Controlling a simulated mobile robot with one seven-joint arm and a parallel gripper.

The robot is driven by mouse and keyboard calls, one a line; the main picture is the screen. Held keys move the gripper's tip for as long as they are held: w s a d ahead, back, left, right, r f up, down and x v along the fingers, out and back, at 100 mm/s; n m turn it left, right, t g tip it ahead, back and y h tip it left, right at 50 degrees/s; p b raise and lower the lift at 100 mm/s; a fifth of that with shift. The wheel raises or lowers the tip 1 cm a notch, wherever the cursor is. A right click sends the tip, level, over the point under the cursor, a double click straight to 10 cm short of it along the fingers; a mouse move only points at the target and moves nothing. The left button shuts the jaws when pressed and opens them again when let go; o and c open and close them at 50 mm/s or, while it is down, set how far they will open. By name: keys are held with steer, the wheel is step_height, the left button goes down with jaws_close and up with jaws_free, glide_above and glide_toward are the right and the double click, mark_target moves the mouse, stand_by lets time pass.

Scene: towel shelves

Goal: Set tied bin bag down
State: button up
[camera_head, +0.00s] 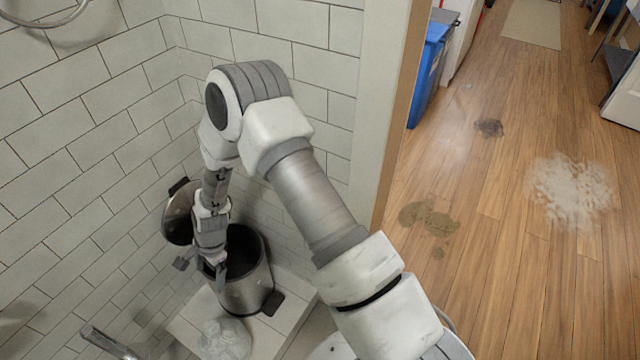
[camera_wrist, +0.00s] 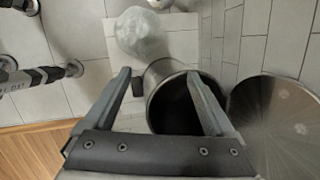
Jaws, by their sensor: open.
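In the wrist view the bin (camera_wrist: 158,76) lies partly behind my right finger.
White tiled walls (camera_head: 100,150) enclose the bin on the left and behind. A door frame (camera_head: 385,110) stands to the right. Beyond it, the wooden floor (camera_head: 480,200) has dark stains and a white patch (camera_head: 569,192). A blue container (camera_head: 430,70) stands past the frame.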

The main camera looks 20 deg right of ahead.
steer(key=d+r+n+t, duration=0.15)
steer(key=d+r, duration=0.35)
steer(key=r, duration=0.5)
steer(key=d+r+n+t+h, duration=0.1)
steer(key=d+r+n, duration=0.25)
steer(key=r, duration=0.55)
steer(key=d+r+n+t, duration=0.1)
steer(key=d+r, duration=0.4)
steer(key=r, duration=0.5)
steer(key=s+d+r+n+t+h, duration=0.1)
steer(key=s+d+r+n, duration=0.2)
steer(key=s+d+r, duration=0.3)
steer(key=s+d+r+n+t+h, duration=0.1)
steer(key=s+d+r, duration=0.5)
steer(key=s, duration=0.6)
steer(key=shift+s+d+r+n, duration=0.2)
steer(key=shift+s+r+n, duration=0.15)
steer(key=shift+r+n, duration=0.55)
steer(key=shift+r, duration=0.1)
step_height(320, 180, up, 19)
steer(key=p, duration=1.9)
